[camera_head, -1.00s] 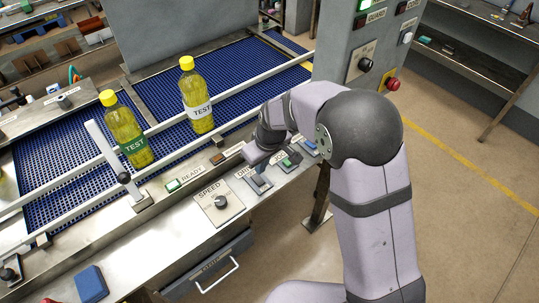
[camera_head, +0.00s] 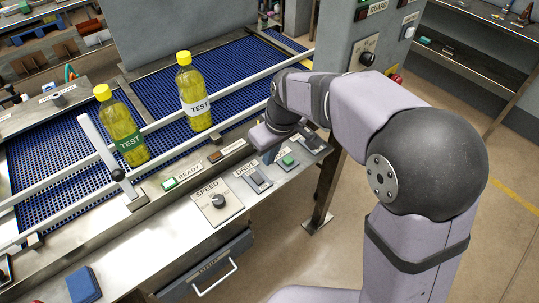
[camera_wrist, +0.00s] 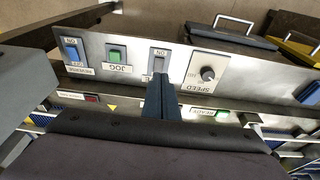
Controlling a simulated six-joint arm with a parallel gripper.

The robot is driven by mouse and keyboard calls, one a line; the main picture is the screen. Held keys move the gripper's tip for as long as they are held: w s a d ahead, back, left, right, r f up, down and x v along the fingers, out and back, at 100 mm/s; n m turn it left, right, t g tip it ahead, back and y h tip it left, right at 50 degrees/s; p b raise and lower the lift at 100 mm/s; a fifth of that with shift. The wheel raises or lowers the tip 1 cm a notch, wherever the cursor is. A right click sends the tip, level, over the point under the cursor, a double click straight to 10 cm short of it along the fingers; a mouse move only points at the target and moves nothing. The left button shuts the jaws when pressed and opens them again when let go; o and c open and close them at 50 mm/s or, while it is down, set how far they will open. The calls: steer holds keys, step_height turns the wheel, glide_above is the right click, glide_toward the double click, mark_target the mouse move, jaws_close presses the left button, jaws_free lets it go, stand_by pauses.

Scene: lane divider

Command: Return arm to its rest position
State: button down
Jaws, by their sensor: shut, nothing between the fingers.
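My gripper (camera_head: 270,157) is at the front edge of the conveyor, above the control panel, with its fingers mostly hidden by the wrist in the head view. In the wrist view its dark fingertips (camera_wrist: 161,82) are pressed together with nothing between them. They overlap the lower part of the grey drive switch (camera_wrist: 159,62); I cannot tell whether they touch it. My arm is bent, with its elbow at the right of the head view.
Two yellow bottles, one with a green label (camera_head: 125,130) and one with a white label (camera_head: 194,95), stand upright on the blue conveyor belt (camera_head: 150,85). The speed knob (camera_head: 218,200) and green jog button (camera_head: 289,160) sit on the panel. A grey control post (camera_head: 350,50) stands behind my arm.

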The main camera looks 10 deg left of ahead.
stand_by(0.3)
steer(key=s+d+f+m+g+h, duration=0.2)
steer(key=s+d+f+m, duration=0.3)
steer(key=s+d+f, duration=0.45)
steer(key=s+d+r+m, duration=0.3)
steer(key=s+d, duration=0.4)
steer(key=d, duration=0.3)
steer(key=shift+s+d+m, duration=0.3)
steer(key=shift+s+m, duration=0.1)
steer(key=shift+m, duration=0.1)
